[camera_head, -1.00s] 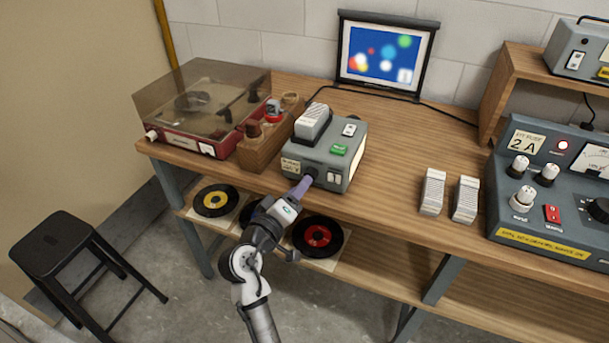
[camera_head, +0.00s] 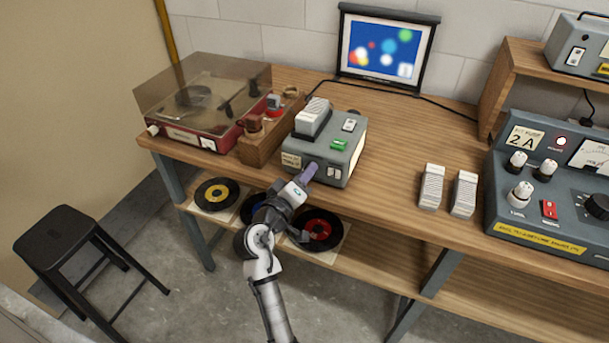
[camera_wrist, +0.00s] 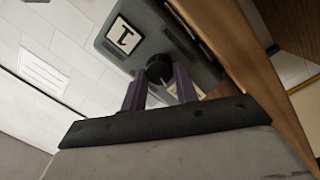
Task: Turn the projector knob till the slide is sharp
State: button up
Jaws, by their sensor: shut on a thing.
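The grey projector (camera_head: 345,152) stands on the wooden bench, with slide trays on top and a green switch. Its slide shows on the small screen (camera_head: 385,50) behind the bench as coloured dots on blue; the dots have fairly clear edges, but the view is too small to judge full sharpness. My gripper (camera_head: 312,170) is at the projector's front face. In the wrist view my gripper (camera_wrist: 160,85) has its two purple fingers on either side of the black knob (camera_wrist: 159,68), shut on it. The fingers hide the knob in the head view.
A record player (camera_head: 200,105) and a wooden box (camera_head: 262,145) stand left of the projector. Two white ribbed blocks (camera_head: 431,187) and a control panel (camera_head: 548,190) are to the right. Records (camera_head: 317,229) lie on the shelf below. A stool (camera_head: 80,240) stands at left.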

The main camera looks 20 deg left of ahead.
jog(key=m+b, duration=0.1)
jog(key=b, duration=0.1)
jog(key=shift+f+m+b, duration=0.2)
jog(key=shift+m+b, duration=0.1)
jog(key=shift+b, duration=0.05)
jog(key=shift+m+b, duration=0.45)
jog(key=shift+m, duration=0.05)
jog(key=shift+r+m+b, duration=0.3)
jog(key=shift+m+b, duration=0.1)
jog(key=shift+m, duration=0.3)
jog(key=o, duration=1)
jog(key=shift+c, duration=0.2)
jog(key=shift+s, duration=0.15)
jog(key=s+a+b, duration=0.1)
jog(key=s+b, duration=0.2)
jog(key=s, duration=1)
jog(key=shift+s+a+r, duration=0.2)
jog(key=shift+s+a, duration=0.05)
jog(key=shift+a, duration=0.05)
